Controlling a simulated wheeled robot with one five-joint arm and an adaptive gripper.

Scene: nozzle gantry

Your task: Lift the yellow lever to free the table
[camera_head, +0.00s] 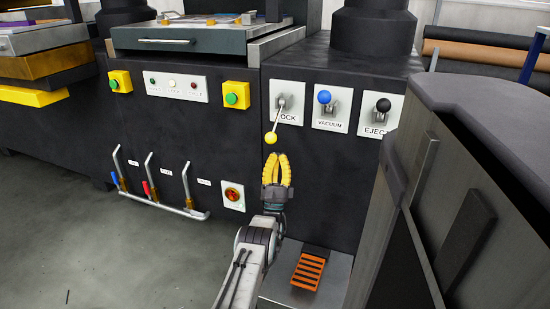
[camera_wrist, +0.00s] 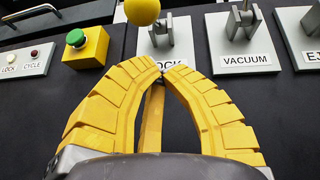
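The yellow lever is a thin metal rod with a round yellow knob (camera_head: 271,139), hanging down and slightly left from its pale LOCK plate (camera_head: 292,97). The knob also shows at the top edge of the wrist view (camera_wrist: 142,10). My gripper (camera_head: 276,157) has ribbed yellow fingers and points up just below the knob, apart from it in the head view. In the wrist view, the fingertips (camera_wrist: 163,66) come together in an arch with nothing between them. They cover part of the LOCK label. The table to be freed cannot be identified for certain.
Right of LOCK are a blue-knobbed VACUUM lever (camera_head: 324,97) and a black-knobbed EJECT lever (camera_head: 383,105). A green button on a yellow box (camera_head: 235,95) sits left. An orange slotted pedal (camera_head: 307,271) lies below. A large dark cabinet (camera_head: 470,170) stands close on the right.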

